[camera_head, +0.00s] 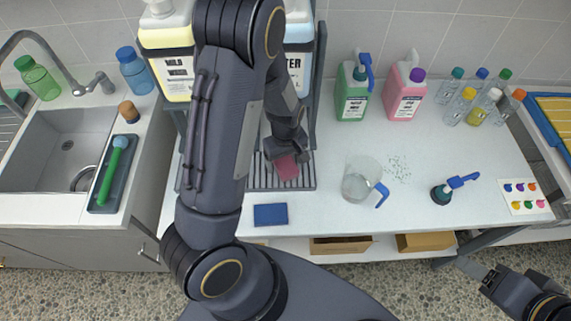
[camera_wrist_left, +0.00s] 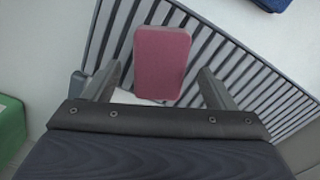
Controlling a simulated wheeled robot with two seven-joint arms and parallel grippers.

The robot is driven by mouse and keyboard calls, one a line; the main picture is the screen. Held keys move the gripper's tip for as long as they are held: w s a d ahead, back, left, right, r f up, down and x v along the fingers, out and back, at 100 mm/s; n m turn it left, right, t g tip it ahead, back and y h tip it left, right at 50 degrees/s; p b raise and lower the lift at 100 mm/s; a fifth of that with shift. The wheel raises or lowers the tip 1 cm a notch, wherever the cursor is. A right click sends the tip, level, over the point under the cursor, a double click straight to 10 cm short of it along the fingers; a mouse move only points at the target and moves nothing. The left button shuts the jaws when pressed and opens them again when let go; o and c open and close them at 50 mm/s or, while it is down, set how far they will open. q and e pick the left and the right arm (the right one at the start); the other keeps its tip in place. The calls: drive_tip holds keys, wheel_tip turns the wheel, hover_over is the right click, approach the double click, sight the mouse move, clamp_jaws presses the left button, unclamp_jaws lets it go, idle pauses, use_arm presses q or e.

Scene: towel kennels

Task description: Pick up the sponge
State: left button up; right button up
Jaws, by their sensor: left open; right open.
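The sponge (camera_head: 286,167) is a dull red-pink block on the slatted drain rack (camera_head: 240,178) on the counter. In the left wrist view the sponge (camera_wrist_left: 160,62) lies between and beyond the two fingers of my left gripper (camera_wrist_left: 157,92). My left gripper (camera_head: 287,153) is open, with a visible gap on either side of the sponge. In the head view my forearm and wrist hide part of the rack. My right gripper (camera_head: 473,268) is at the lower right, away from the counter items, and its fingertips show only in part.
A blue block (camera_head: 270,214) lies in front of the rack. Large jugs (camera_head: 166,52) stand behind it. A green bottle (camera_head: 352,95), a pink bottle (camera_head: 402,95) and a clear pitcher (camera_head: 358,183) stand to the right. A sink (camera_head: 62,145) is at the left.

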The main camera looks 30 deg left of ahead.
use_arm(q)
drive_tip(key=shift+f, duration=0.35)
drive_tip(key=c, duration=1.1)
drive_tip(key=shift+o, duration=0.2)
drive_tip(key=shift+r, duration=0.15)
drive_tip(key=shift+r, duration=0.55)
drive_tip(key=d+r, duration=0.1)
drive_tip(key=r, duration=0.1)
drive_tip(key=d+r, duration=0.3)
drive_tip(key=r, duration=0.2)
drive_tip(key=shift+s+d+r, duration=0.1)
drive_tip(key=shift+s+d, duration=0.25)
drive_tip(key=s+d+r, duration=0.2)
drive_tip(key=d+r, duration=0.2)
drive_tip(key=d, duration=0.5)
drive_tip(key=shift+r+b, duration=0.25)
drive_tip(key=shift+b, duration=0.1)
drive_tip(key=shift+d, duration=0.1)
